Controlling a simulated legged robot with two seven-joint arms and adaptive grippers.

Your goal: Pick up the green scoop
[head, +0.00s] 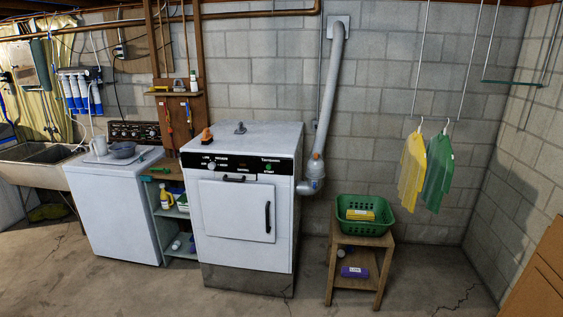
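A small green object (160,170), which looks like the green scoop, lies at the top of the narrow shelf between the washer and the dryer. It is too small for me to make out its full shape. A small teal piece (146,179) shows just left of it, at the washer's front corner. Neither of my grippers is in view.
A white washer (115,215) with a grey bowl (122,150) on top stands left of the shelf (178,222). A white dryer (245,200) stands right of it. A green basket (365,228) sits on a wooden stand (385,240). The floor in front is clear.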

